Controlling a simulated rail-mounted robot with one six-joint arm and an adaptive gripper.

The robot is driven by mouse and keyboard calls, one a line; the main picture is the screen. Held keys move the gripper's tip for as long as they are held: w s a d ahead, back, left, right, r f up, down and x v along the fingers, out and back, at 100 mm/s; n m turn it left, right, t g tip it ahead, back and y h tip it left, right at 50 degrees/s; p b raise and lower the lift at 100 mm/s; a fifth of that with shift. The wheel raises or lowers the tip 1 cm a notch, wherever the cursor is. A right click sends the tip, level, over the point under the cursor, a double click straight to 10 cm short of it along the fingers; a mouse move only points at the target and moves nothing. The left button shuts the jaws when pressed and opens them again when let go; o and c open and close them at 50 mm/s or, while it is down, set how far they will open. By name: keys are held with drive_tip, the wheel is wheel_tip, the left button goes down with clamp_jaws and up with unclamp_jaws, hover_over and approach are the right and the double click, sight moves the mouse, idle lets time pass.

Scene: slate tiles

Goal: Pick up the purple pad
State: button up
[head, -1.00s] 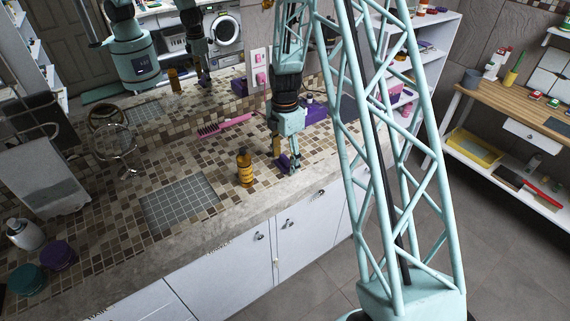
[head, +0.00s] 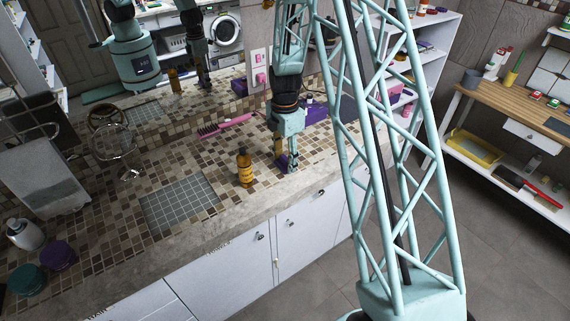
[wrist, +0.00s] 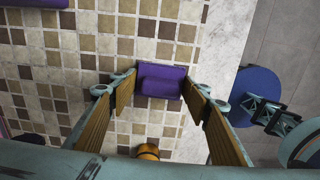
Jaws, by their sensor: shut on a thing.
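The purple pad (wrist: 162,80) is a small block held between the two fingertips of my gripper (wrist: 160,88) in the wrist view. The fingers with tan inner pads touch it at its left and right ends. In the head view, my gripper (head: 288,160) is low over the tiled counter near its front edge. There the purple pad (head: 283,160) shows partly behind the fingers. I cannot tell if it is clear of the tiles.
An amber bottle (head: 245,168) stands on the counter just left of my gripper; its top (wrist: 148,151) shows in the wrist view. A pink brush (head: 226,125) and a purple box (head: 314,108) lie farther back. A grey tiled grid (head: 180,203) is clear.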

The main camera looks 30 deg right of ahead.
sight(285, 158)
drive_tip(key=shift+r, duration=0.1)
drive_tip(key=shift+r, duration=1.6)
drive_tip(key=shift+s+r, duration=0.1)
drive_tip(key=shift+s, duration=0.15)
drive_tip(key=s+a, duration=0.1)
drive_tip(key=s, duration=0.6)
drive_tip(key=s+a+r, duration=0.1)
drive_tip(key=s+a, duration=0.1)
drive_tip(key=s, duration=0.6)
drive_tip(key=shift+a+r+b, duration=0.2)
drive_tip(key=shift+a+b, duration=0.1)
drive_tip(key=shift+b, duration=0.05)
drive_tip(key=shift+o, duration=1.2)
drive_tip(key=shift+c, duration=0.8)
